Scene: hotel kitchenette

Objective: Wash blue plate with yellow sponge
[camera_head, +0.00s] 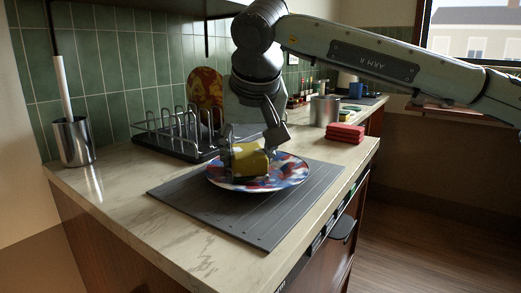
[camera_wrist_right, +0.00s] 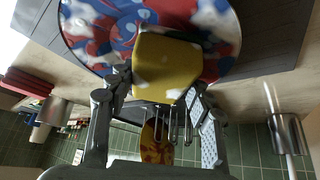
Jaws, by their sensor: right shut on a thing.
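The plate (camera_head: 291,178), patterned in blue, red and white, lies flat on a dark grey ribbed mat (camera_head: 245,225) on the counter. My right gripper (camera_head: 252,154) is above the plate and shut on the yellow sponge (camera_head: 247,164). The sponge is over the plate's middle and appears to touch it. In the right wrist view the sponge (camera_wrist_right: 165,68) sits between the two fingers, with the plate (camera_wrist_right: 95,35) behind it. White patches show on the sponge; I cannot tell if they are suds or light. My left gripper is not in view.
A wire dish rack (camera_head: 165,133) holding a red and yellow patterned plate (camera_head: 204,90) stands behind the mat. A metal holder (camera_head: 73,142) stands at left. The front left counter is clear.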

